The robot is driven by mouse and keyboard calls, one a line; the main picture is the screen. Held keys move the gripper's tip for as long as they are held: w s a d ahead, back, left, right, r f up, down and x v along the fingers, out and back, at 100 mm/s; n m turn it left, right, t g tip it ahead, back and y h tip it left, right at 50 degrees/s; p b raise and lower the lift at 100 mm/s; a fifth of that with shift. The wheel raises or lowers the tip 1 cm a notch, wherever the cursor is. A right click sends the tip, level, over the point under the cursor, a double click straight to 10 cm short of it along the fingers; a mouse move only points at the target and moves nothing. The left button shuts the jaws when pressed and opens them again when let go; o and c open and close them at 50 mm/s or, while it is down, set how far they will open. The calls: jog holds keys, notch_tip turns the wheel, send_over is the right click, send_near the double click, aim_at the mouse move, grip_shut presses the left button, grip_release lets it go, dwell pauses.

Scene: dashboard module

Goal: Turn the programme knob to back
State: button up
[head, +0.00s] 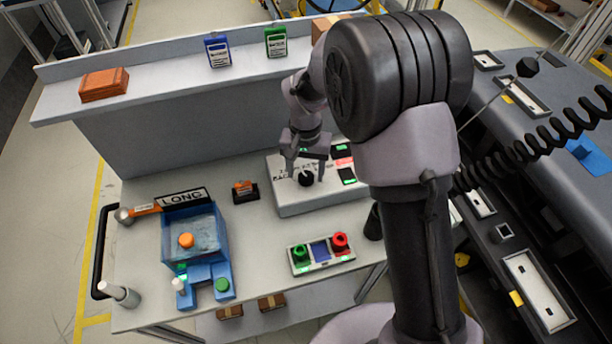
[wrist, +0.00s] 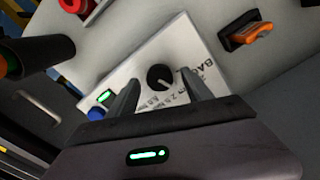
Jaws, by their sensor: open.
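The programme knob (head: 306,178) is a black round dial on top of a white box (head: 290,204) on the table. In the wrist view the knob (wrist: 160,77) shows a pale pointer mark, and printed labels lie around it, one starting "BAC". My gripper (head: 304,176) is above the box with its fingers pointing down. In the wrist view my gripper (wrist: 157,84) is open, with one finger on either side of the knob and gaps visible. I cannot tell the exact height of the fingertips over the box. Part of the labelling is hidden by the fingers.
A panel with green and red buttons (head: 321,252) stands in front of the box. A blue fixture (head: 193,245) with an orange knob is at left. A small orange switch (head: 244,190) stands left of the box. A shelf (head: 180,76) runs behind.

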jog(key=shift+w+f, duration=0.1)
jog(key=shift+f, duration=0.5)
grip_shut()
jog(key=shift+r+n, duration=0.1)
jog(key=shift+n, duration=0.2)
jog(key=n+p, duration=0.2)
jog(key=n, duration=0.1)
jog(key=shift+n, duration=0.3)
jog(key=shift+n+p, duration=0.65)
jog(key=shift+n, duration=1.15)
